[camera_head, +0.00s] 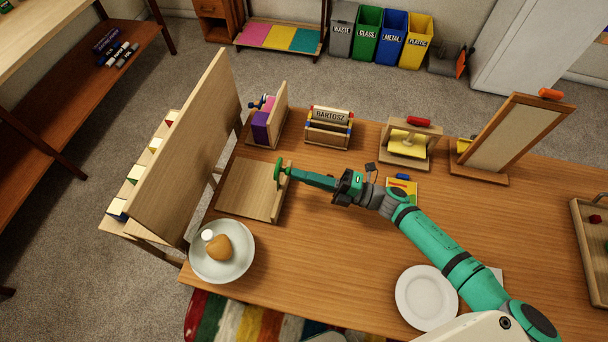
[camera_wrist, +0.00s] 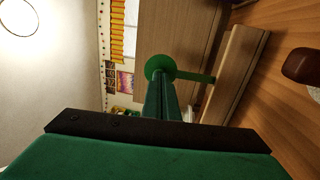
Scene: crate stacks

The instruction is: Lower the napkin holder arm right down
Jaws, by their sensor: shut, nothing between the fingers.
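A plate (camera_head: 222,273) with a bread-like item and a white thing stands at front left; an empty white plate (camera_head: 426,298) lies at front right. A tall wooden board (camera_head: 185,145) rises at left. A framed panel (camera_head: 515,135) stands at back right. Table centre front is clear.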

